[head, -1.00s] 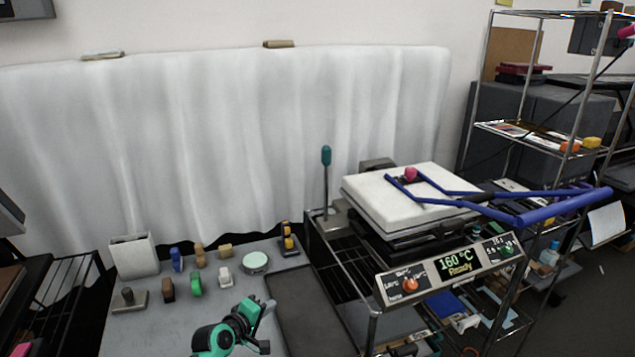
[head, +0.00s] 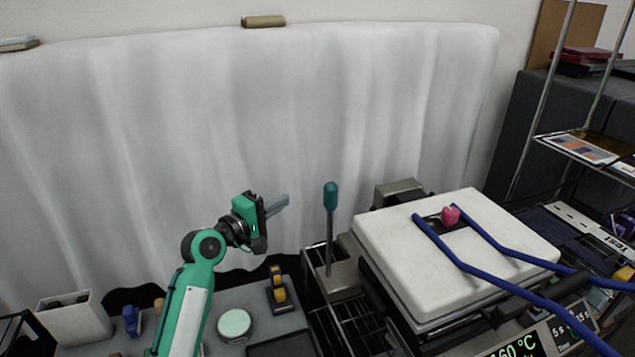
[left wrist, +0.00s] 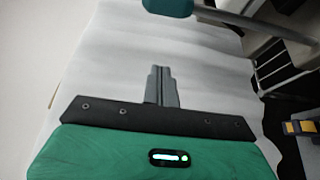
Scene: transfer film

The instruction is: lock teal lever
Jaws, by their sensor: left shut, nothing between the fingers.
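The teal lever (head: 330,197) stands upright on a grey metal rod at the left side of the heat press (head: 455,250). Its teal knob also shows at the top of the left wrist view (left wrist: 168,7), with the rod running right. My left gripper (head: 280,203) is raised to the left of the lever, at about knob height. Its fingers (left wrist: 160,85) are shut and empty, apart from the lever. My right gripper is not in view.
A wire cart (head: 345,325) carries the press. The grey table (head: 255,312) at lower left holds a white bin (head: 75,322), a pale round tin (head: 234,324) and a yellow-black tape dispenser (head: 278,290). A white curtain (head: 150,150) hangs behind. A wire shelf stands at right.

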